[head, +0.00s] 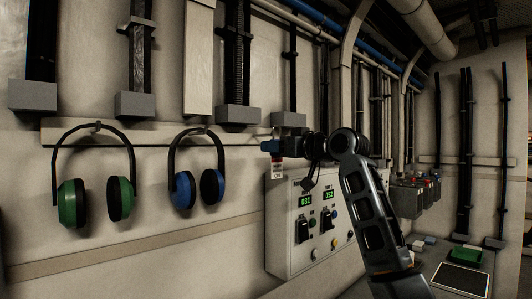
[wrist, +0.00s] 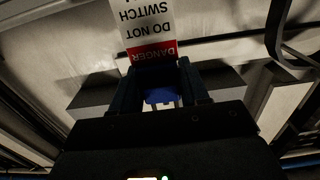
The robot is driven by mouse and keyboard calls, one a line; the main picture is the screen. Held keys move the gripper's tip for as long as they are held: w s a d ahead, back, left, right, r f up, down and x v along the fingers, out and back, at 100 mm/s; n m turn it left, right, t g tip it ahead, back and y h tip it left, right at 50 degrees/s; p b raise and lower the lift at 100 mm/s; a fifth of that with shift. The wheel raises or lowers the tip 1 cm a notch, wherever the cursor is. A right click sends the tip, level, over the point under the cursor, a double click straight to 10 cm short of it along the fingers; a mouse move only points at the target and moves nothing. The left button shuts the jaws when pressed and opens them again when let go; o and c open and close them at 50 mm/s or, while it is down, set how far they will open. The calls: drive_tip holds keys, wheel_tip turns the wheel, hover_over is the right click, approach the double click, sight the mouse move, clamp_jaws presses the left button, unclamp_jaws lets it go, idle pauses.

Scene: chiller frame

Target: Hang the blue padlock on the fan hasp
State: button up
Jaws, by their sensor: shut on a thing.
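My gripper (head: 268,146) is in front of the wall, above the left part of the grey control panel (head: 284,240). In the wrist view its two dark fingers (wrist: 181,84) are shut on the blue padlock (wrist: 160,96). A red and white tag (wrist: 149,28) reading "DANGER DO NOT SWITCH" shows just beyond the fingers. In the head view the tag (head: 277,168) hangs below the gripper. The panel has two green displays, with a dark switch (head: 303,230) on the left and another (head: 327,221) on the right. I cannot make out the fan hasp.
Green earmuffs (head: 67,203) and blue earmuffs (head: 184,190) hang on a rail left of the panel. Grey boxes with dark conduits line the wall above. Several coloured items hang on a rack (head: 408,200) at the right, above a counter with a green tray (head: 466,256).

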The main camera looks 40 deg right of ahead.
drive_tip(key=s+b, duration=0.2)
drive_tip(key=s, duration=1.1)
drive_tip(key=shift+d, duration=0.15)
idle(0.4)
